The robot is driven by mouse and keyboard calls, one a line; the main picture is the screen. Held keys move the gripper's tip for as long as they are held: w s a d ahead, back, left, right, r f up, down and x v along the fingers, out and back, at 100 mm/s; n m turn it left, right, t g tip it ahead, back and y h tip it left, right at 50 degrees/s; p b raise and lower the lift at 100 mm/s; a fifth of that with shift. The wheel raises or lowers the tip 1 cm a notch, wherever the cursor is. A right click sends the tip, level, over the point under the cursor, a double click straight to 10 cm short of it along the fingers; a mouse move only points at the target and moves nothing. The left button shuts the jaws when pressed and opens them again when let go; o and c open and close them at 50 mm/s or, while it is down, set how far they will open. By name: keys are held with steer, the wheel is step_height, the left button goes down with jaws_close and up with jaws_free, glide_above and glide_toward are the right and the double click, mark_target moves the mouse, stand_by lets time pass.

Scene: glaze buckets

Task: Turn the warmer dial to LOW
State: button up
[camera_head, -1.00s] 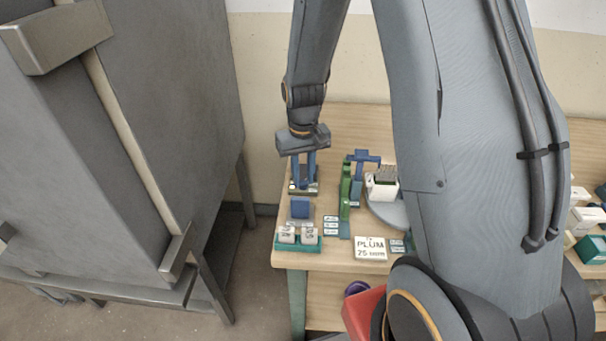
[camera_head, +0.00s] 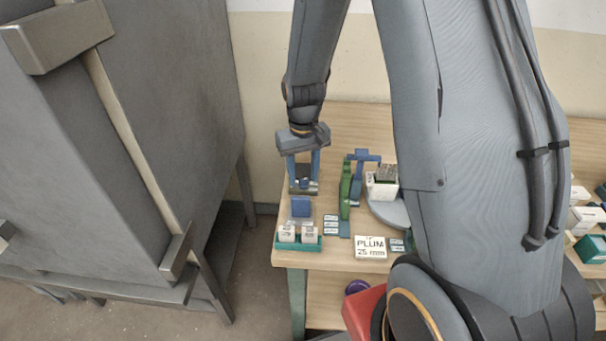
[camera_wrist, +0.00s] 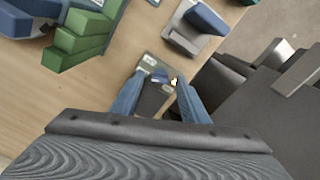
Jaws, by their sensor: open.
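The warmer (camera_head: 309,189) is a small dark, greenish panel at the left back of the table, below my gripper. Its dial (camera_head: 304,182) is a small blue knob. In the wrist view the dial (camera_wrist: 160,76) shows between the fingertips, with a small yellow spot at its right. My gripper (camera_head: 303,177) is open and points down, with one blue finger on each side of the dial. It also shows in the wrist view (camera_wrist: 160,80). The fingers look apart from the dial. The markings are too small to read, so I cannot tell the setting.
A blue block on a grey base (camera_head: 301,207) and a teal tray (camera_head: 284,246) with white pieces stand in front of the warmer. A green stepped stand (camera_head: 346,190) is at its right. A PLUM sign (camera_head: 370,247) lies near the front edge. A grey cabinet (camera_head: 190,90) stands left.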

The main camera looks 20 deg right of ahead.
mark_target(303, 179)
steer(key=shift+r+b, duration=0.75)
steer(key=shift+r, duration=3.2)
steer(key=s+r+t, duration=0.1)
steer(key=s+r, duration=0.1)
steer(key=s, duration=1.3)
steer(key=shift+s+a+m, duration=0.15)
steer(key=shift+m, duration=0.15)
